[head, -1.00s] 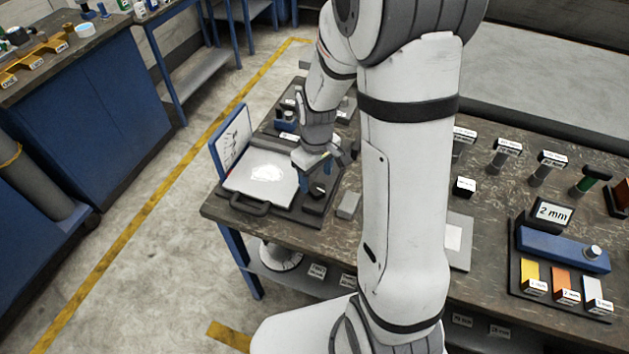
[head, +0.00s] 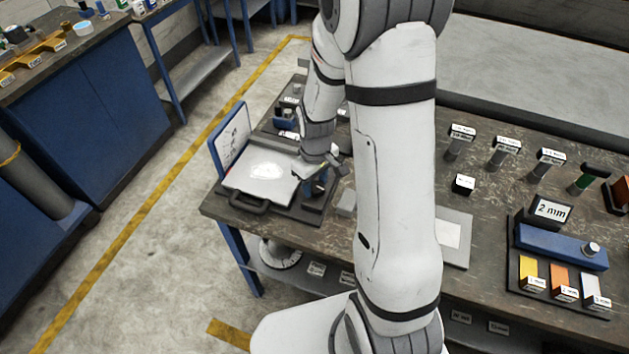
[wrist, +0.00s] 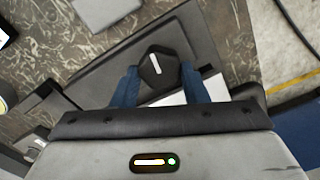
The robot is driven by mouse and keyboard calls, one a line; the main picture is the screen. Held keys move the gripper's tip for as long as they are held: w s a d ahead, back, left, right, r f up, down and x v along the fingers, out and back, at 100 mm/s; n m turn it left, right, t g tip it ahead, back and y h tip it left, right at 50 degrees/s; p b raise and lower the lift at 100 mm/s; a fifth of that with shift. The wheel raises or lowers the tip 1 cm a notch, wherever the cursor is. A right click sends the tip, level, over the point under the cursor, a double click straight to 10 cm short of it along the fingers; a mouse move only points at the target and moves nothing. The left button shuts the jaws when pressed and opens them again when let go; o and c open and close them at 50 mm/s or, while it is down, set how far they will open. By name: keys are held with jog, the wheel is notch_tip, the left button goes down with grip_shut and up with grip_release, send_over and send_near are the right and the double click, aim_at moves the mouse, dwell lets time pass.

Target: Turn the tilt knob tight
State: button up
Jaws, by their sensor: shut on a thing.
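The tilt knob (wrist: 158,66) is black and many-sided, with a short white line on its top. It shows in the wrist view between the two blue fingers of my gripper (wrist: 157,80), one on each side of it. My gripper is shut on the knob. The white line runs nearly up and down in that view, slightly slanted. In the head view my gripper (head: 318,182) is low over the right side of the dark base plate (head: 300,214), and the knob is mostly hidden by the fingers.
A pale panel with a dark handle (head: 248,203) lies left of my gripper. A blue-edged upright board (head: 230,142) stands behind it. A small grey block (head: 347,203) sits close on the right. Labelled posts and a 2 mm tray (head: 562,300) are far right.

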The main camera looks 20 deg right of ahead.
jog(key=shift+c, duration=1.4)
jog(key=shift+m, duration=0.3)
jog(key=m+b, duration=0.1)
jog(key=m, duration=0.1)
jog(key=shift+f+m+b, duration=0.1)
jog(key=shift+m+b, duration=0.2)
jog(key=shift+b, duration=0.05)
jog(key=m+b, duration=0.1)
jog(key=m, duration=0.3)
jog(key=shift+w+d+m+b, duration=0.1)
jog(key=shift+d+m+b, duration=0.05)
jog(key=shift+m+b, duration=0.2)
jog(key=m+b, duration=0.1)
jog(key=m, duration=0.3)
jog(key=shift+d, duration=0.1)
jog(key=shift+m+b, duration=0.5)
jog(key=shift+m, duration=1.35)
